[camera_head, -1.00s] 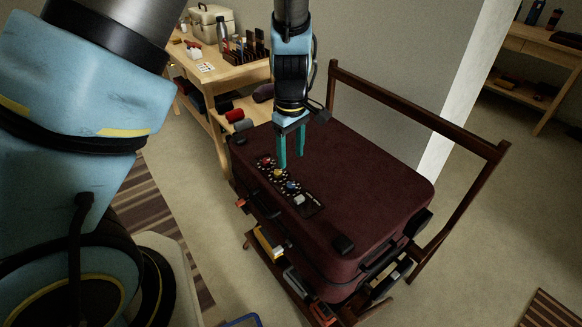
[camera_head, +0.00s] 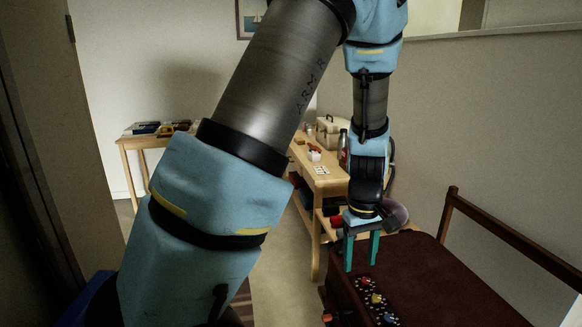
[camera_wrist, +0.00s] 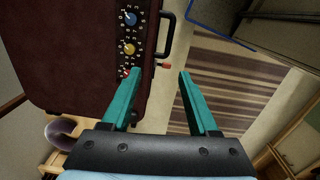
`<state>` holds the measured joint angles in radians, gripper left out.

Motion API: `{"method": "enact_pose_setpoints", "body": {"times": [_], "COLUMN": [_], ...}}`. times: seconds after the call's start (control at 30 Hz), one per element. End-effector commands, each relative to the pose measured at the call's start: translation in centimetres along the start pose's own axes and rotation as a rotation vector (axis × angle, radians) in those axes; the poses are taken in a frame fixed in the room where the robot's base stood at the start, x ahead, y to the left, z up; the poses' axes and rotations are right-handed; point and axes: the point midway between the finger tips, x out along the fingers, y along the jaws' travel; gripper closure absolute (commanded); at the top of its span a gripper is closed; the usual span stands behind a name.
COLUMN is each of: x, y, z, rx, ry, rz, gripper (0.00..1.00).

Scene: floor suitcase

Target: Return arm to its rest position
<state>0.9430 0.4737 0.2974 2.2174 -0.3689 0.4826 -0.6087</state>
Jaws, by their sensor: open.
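My gripper (camera_head: 361,250) has two teal fingers pointing down, spread apart with nothing between them. In the head view it hangs over the left end of the dark red suitcase (camera_head: 450,290), near its row of coloured dials (camera_head: 375,299). In the wrist view the gripper (camera_wrist: 160,85) also shows open, with the suitcase (camera_wrist: 75,50) to its left and striped rug and floor beyond. The dials (camera_wrist: 129,48) lie along the suitcase edge there. My fingers look apart from the suitcase. The suitcase's right and lower parts are cut off in the head view.
A wooden workbench (camera_head: 325,180) with a case (camera_head: 330,132) and a bottle (camera_head: 343,148) stands behind my gripper. A wooden rack rail (camera_head: 510,238) rises behind the suitcase. A second table (camera_head: 140,142) stands at the far left. A striped rug (camera_wrist: 215,80) lies on the floor.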

Motion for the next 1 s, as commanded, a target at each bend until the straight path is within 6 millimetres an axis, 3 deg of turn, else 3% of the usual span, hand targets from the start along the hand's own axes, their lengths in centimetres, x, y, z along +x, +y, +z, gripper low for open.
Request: {"method": "enact_pose_setpoints", "body": {"times": [0.03, 0.2, 0.5, 0.7, 1.0], "x": [-1.2, -4.0, -7.8, -8.6, -8.7], "y": [-2.1, -8.6, -19.2, -22.4, -22.8], "z": [-1.4, -3.9, -5.1, -4.7, -4.6], "rx": [0.01, 0.111, 0.286, 0.352, 0.36], "ry": [0.002, 0.028, 0.117, 0.147, 0.15], "rz": [0.015, 0.039, 0.025, -0.002, -0.006], "gripper": [0.4, 0.4, 0.4, 0.4, 0.4]}}
